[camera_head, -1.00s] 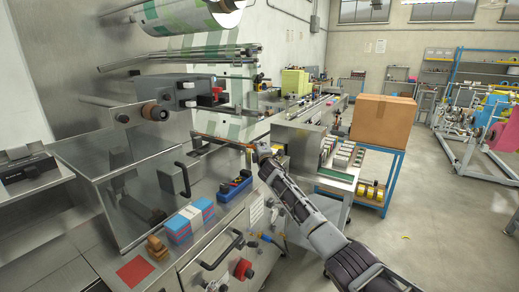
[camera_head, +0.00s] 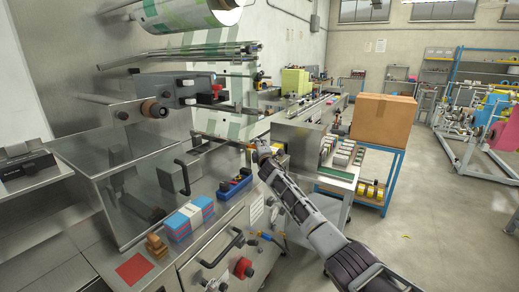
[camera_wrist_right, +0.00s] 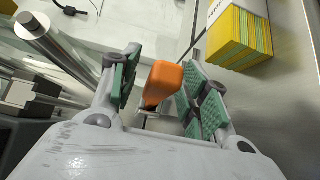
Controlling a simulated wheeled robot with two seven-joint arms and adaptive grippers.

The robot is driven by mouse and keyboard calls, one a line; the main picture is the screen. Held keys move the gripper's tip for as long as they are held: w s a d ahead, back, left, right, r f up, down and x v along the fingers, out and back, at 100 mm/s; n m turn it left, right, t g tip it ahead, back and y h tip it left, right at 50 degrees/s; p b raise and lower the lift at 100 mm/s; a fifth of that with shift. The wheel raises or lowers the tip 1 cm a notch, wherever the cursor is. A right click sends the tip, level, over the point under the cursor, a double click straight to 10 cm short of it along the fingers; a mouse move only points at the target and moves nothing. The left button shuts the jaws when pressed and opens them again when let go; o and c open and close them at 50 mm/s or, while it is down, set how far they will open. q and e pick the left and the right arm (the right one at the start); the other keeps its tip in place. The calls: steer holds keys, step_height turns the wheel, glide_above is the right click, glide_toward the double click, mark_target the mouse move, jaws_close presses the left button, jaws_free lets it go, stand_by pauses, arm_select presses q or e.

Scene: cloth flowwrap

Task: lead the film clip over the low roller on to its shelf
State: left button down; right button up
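My right gripper (camera_head: 264,150) reaches in from the right in the head view, at the near right end of a thin bar (camera_head: 222,140) below the hanging film (camera_head: 234,128). The bar looks like the film clip, but it is small there. In the right wrist view an orange block (camera_wrist_right: 164,81), likely the clip's handle, stands between the green finger pads of the right gripper (camera_wrist_right: 160,72). The block is close to the right pad, and a narrow gap shows at the left pad. The low roller and its shelf cannot be made out surely. My left gripper is out of view.
A steel roller end (camera_wrist_right: 32,24) lies left of the fingers in the wrist view. A yellow-edged stack (camera_wrist_right: 240,38) lies at upper right. In the head view, a steel housing (camera_head: 298,140) and a cardboard box (camera_head: 384,119) stand right of the gripper.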

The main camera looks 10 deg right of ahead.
steer(key=shift+s, duration=0.2)
stand_by(0.3)
steer(key=s, duration=1.1)
steer(key=shift+s+a, duration=0.3)
steer(key=shift+a, duration=0.05)
stand_by(0.6)
stand_by(0.4)
